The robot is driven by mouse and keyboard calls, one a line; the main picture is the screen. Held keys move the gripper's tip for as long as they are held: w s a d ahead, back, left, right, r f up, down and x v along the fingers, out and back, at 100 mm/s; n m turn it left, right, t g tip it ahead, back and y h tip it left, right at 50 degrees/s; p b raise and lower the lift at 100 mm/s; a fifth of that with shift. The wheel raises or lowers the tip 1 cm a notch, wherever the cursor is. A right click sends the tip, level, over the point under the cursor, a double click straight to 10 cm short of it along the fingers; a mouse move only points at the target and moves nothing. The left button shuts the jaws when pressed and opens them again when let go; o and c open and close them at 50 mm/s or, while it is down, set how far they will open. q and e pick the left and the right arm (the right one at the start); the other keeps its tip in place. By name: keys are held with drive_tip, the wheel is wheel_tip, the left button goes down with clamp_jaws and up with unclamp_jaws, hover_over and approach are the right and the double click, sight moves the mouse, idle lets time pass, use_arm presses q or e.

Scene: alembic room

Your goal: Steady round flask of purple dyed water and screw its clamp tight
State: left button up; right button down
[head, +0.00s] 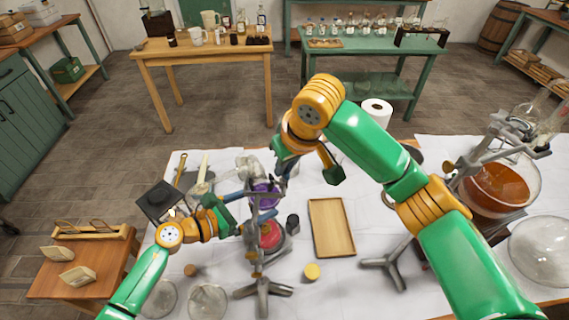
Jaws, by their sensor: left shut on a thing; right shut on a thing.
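The round flask of purple dyed water (263,193) is held upright at a metal stand (258,268) left of centre on the white-covered table. Its clamp is at the flask, largely hidden by my grippers and the crowded glassware. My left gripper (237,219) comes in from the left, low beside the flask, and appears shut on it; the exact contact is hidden. My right gripper (281,173) reaches down from above right and appears shut on the clamp's screw, though its fingertips are hard to make out.
A red vessel (271,236) sits below the purple flask. A wooden tray (332,228) lies to its right, with a yellow disc (312,271) in front. A large flask of orange liquid (500,188) and a glass dome (541,250) crowd the right side. Glass dishes (207,302) stand front left.

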drive_tip(key=m, duration=0.2)
drive_tip(key=m+h, duration=0.1)
drive_tip(key=m, duration=0.1)
drive_tip(key=m+h, duration=0.1)
drive_tip(key=m, duration=0.1)
drive_tip(key=shift+a+r+t, duration=0.2)
drive_tip(key=shift+a+t, duration=0.05)
drive_tip(key=shift+t, duration=0.05)
drive_tip(key=shift+m, duration=0.4)
drive_tip(key=c, duration=0.9)
unclamp_jaws()
drive_tip(key=shift+w+a+f+h, duration=0.1)
drive_tip(key=shift+w+a+h, duration=0.05)
drive_tip(key=shift+h, duration=0.15)
drive_tip(key=v, duration=1.2)
drive_tip(key=shift+w, duration=0.1)
